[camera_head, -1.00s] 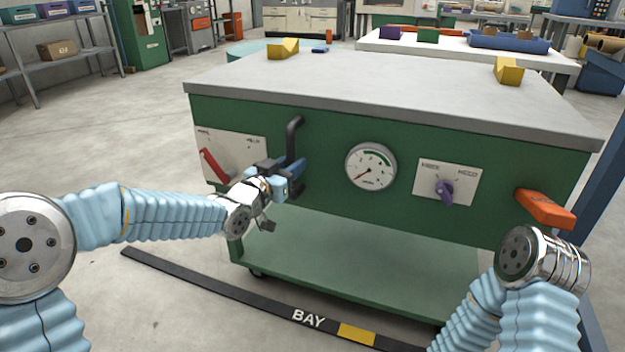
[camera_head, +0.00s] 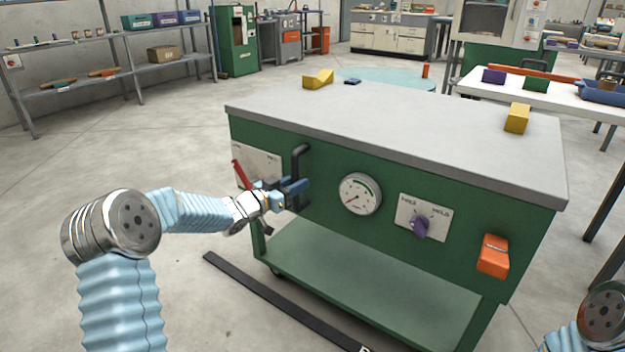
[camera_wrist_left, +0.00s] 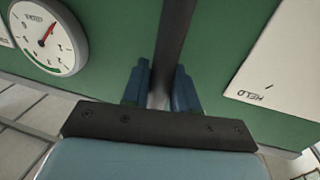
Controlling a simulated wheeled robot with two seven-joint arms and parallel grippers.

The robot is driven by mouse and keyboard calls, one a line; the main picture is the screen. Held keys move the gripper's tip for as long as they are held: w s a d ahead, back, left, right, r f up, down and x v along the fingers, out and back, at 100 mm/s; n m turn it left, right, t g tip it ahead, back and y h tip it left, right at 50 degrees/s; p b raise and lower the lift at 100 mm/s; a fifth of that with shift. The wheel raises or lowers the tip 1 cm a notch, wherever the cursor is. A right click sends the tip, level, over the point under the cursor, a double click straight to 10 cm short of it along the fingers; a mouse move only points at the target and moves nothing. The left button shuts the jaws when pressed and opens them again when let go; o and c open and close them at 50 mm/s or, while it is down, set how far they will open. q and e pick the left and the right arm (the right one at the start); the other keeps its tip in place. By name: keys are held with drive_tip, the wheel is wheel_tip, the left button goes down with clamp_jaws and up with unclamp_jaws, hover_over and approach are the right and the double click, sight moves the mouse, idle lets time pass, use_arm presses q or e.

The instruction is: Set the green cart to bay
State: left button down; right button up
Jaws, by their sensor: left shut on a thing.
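The green cart (camera_head: 330,142) stands on the concrete floor, with a grey top and a lower green shelf. Its front carries a black vertical handle (camera_head: 300,170), a round gauge (camera_head: 359,194), a purple knob (camera_head: 420,227), a red lever (camera_head: 240,174) and an orange block (camera_head: 493,256). My left gripper (camera_head: 292,189) is shut on the black handle; in the left wrist view its blue fingers (camera_wrist_left: 161,90) lie either side of the dark handle bar (camera_wrist_left: 172,42). The black floor strip (camera_head: 285,308) lies in front of the cart. My right arm shows at the lower right; its gripper is out of view.
Yellow blocks (camera_head: 318,79) sit on the cart top. A white table (camera_head: 540,95) with bins stands behind at right. Shelves (camera_head: 95,68) line the left wall. Floor left of the cart is open.

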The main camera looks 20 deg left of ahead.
use_arm(q)
drive_tip(key=shift+w+a+r, duration=0.1)
drive_tip(key=shift+w+a, duration=0.1)
drive_tip(key=shift+a, duration=0.3)
drive_tip(key=c, duration=1)
unclamp_jaws()
drive_tip(key=v, duration=1.3)
drive_tip(key=shift+s+a, duration=0.2)
drive_tip(key=shift+s, duration=0.15)
